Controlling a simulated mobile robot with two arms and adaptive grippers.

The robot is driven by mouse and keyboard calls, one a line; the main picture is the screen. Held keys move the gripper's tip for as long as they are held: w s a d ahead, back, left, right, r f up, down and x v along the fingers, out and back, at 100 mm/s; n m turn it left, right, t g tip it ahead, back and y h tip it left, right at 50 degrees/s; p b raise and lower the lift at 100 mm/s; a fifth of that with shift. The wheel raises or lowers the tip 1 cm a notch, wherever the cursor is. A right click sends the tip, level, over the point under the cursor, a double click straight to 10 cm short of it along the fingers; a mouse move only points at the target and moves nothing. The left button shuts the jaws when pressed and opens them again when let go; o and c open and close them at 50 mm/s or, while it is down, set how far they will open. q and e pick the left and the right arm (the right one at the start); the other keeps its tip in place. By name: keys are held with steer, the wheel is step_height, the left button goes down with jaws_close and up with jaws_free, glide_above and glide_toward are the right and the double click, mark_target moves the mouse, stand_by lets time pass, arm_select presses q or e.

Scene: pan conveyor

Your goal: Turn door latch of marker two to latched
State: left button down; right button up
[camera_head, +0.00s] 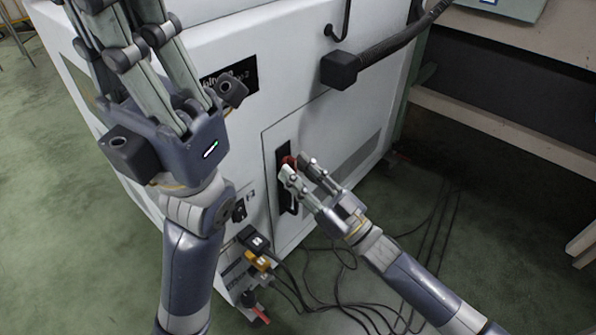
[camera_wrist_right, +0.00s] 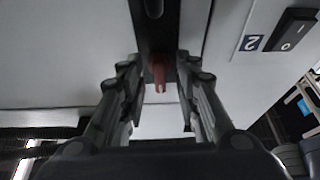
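The door latch has a reddish-brown handle (camera_head: 290,160) on a dark upright plate (camera_head: 284,155) set in the white machine's front door panel (camera_head: 338,150). In the right wrist view the handle (camera_wrist_right: 159,72) stands between the fingers on the dark plate (camera_wrist_right: 157,30), with its tip toward the gripper. My right gripper (camera_head: 300,166) is at the latch, with its fingers apart on either side of the handle. Gaps seem to show on both sides. My left gripper (camera_head: 120,22) is raised in front of the machine, away from the latch; its fingertips are partly cut off.
A black hose with a block end (camera_head: 340,69) juts out above the latch. Plugs (camera_head: 256,262) and loose cables (camera_head: 345,285) lie low in front.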

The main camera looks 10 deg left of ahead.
steer(key=v, duration=1.1)
steer(key=shift+d, duration=0.3)
steer(key=shift+s+f, duration=0.1)
steer(key=shift+s, duration=0.05)
